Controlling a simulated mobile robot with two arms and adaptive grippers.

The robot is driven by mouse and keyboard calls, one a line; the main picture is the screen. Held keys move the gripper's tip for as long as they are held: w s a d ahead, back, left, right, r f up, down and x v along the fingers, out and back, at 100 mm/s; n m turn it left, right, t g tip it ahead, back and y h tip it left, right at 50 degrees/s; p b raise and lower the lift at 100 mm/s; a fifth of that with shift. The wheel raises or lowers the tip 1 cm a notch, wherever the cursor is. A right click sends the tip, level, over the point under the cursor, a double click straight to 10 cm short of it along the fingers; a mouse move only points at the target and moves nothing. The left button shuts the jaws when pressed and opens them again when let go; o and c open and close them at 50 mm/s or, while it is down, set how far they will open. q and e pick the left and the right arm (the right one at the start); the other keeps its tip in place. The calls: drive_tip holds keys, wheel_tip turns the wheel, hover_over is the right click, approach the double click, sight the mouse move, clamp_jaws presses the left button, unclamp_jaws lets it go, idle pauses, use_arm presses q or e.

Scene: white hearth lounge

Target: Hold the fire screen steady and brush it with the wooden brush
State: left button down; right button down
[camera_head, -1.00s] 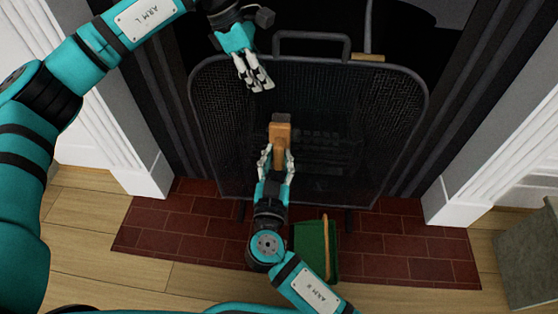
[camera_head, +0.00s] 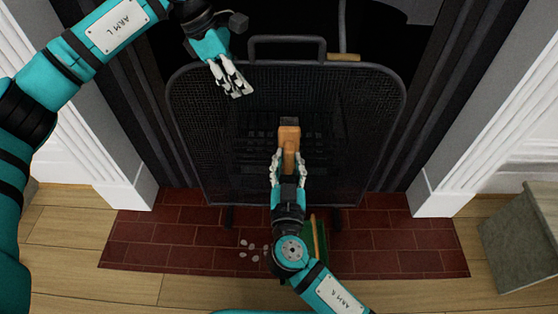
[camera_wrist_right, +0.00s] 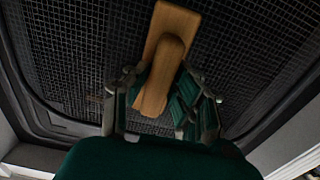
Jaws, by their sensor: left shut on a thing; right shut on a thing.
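The fire screen (camera_head: 360,110), a dark mesh panel in a black frame with a top handle, stands upright before the fireplace. My left gripper (camera_head: 238,88) is shut at the screen's upper left, on its top frame edge; the exact contact is hard to see. My right gripper (camera_head: 288,172) is shut on the wooden brush (camera_head: 289,140) by its handle, in front of the middle of the mesh. In the right wrist view the brush (camera_wrist_right: 165,55) lies against or close to the mesh, with my fingers on both sides of its grip. Its bristles are hidden.
A green dustpan (camera_head: 320,228) with a tan-handled item lies on the red brick hearth (camera_head: 390,235), partly hidden by my right arm. Several pale flecks (camera_head: 250,248) lie on the bricks left of that arm. White pillars flank the screen; a grey block (camera_head: 520,240) stands at right.

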drive_tip(key=shift+d, duration=3.9)
drive_tip(key=shift+a+r, duration=0.3)
drive_tip(key=shift+a, duration=0.9)
drive_tip(key=shift+a+r, duration=0.3)
drive_tip(key=shift+a, duration=0.95)
drive_tip(key=shift+a+r, duration=0.3)
drive_tip(key=shift+a, duration=0.9)
drive_tip(key=a, duration=0.6)
drive_tip(key=shift+a, duration=0.4)
drive_tip(key=shift+r, duration=0.1)
drive_tip(key=shift+s+d, duration=0.1)
drive_tip(key=shift+s, duration=2.85)
